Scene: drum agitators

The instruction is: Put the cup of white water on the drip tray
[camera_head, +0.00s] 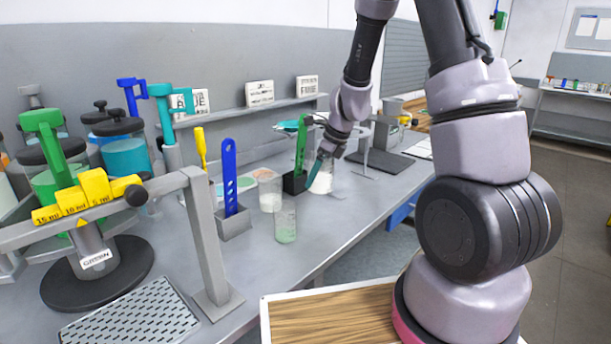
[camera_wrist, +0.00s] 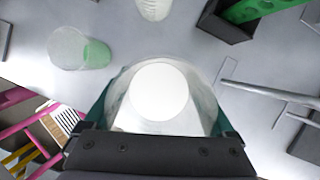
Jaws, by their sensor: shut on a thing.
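The cup of white water (camera_head: 321,181) is clear with white liquid inside and stands at the far part of the bench. My gripper (camera_head: 321,160) is shut on it, with teal fingers on either side. In the wrist view, the white liquid in the cup (camera_wrist: 158,91) is seen from above between the fingers of my gripper (camera_wrist: 160,112). I cannot tell whether the cup touches the bench. A grey perforated tray (camera_head: 130,318), which looks like the drip tray, lies empty at the front left, well away from the cup.
A clear cup with green liquid (camera_head: 286,222) and another pale cup (camera_head: 270,192) stand nearby. A holder with a blue tool (camera_head: 230,185) and a dark holder with a green tool (camera_head: 300,150) are close. A grey dispenser frame (camera_head: 207,240) stands beside the tray.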

